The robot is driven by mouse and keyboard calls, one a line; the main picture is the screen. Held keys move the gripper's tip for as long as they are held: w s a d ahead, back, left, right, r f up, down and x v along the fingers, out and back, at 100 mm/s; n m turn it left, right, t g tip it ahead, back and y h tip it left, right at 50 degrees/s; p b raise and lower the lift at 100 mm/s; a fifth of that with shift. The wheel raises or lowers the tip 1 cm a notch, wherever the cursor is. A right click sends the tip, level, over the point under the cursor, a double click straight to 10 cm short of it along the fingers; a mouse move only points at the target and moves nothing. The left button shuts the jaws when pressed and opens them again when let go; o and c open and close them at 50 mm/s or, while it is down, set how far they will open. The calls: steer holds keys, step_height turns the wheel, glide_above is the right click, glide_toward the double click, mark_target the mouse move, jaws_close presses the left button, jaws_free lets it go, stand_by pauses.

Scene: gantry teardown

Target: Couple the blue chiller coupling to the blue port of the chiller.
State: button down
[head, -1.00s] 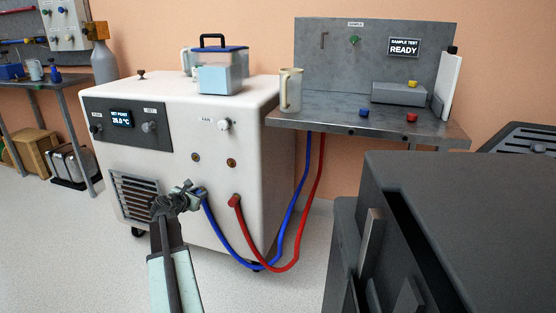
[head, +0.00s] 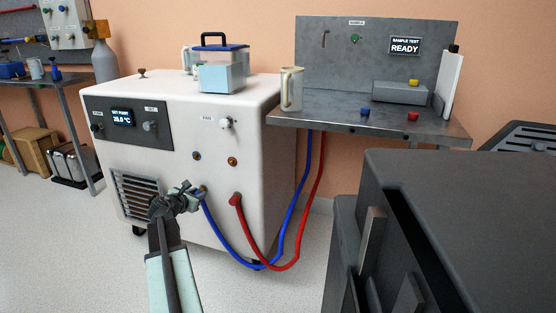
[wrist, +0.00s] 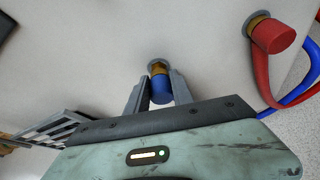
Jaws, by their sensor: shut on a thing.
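The white chiller (head: 175,195) stands in the middle of the head view. My gripper (head: 196,193) is at its lower front face. In the wrist view its two fingers (wrist: 158,94) are shut around the blue coupling (wrist: 161,90). The coupling's end lines up with a brass port with a grey collar (wrist: 157,65), which is the blue port. Some brass shows between the coupling and the collar, and I cannot tell whether it is fully seated. The blue hose (head: 232,247) runs from my gripper in a loop down to the right.
The red coupling (head: 235,200) sits on the chiller to the right, with its red hose (head: 312,215) beside the blue one. Two brass fittings (head: 233,161) are above. A steel sample table (head: 350,124) stands right, and a dark box-like body (head: 465,215) fills the lower right.

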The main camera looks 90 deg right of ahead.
steer(key=shift+a, duration=0.55)
steer(key=a, duration=0.2)
steer(key=w+a, duration=0.1)
steer(key=a, duration=0.1)
steer(key=shift+w, duration=0.15)
step_height(320, 180, up, 14)
steer(key=w+a+p, duration=0.1)
steer(key=p, duration=1.3)
steer(key=shift+w+a+r+p, duration=0.2)
steer(key=shift+w+r+p, duration=0.05)
steer(key=shift+p, duration=0.05)
steer(key=shift+d, duration=0.1)
steer(key=shift+s+d, duration=0.25)
steer(key=shift+d, duration=0.6)
steer(key=shift+s+d, duration=0.2)
steer(key=shift+d, duration=0.7)
steer(key=shift+s+d, duration=0.25)
steer(key=shift+d, duration=0.6)
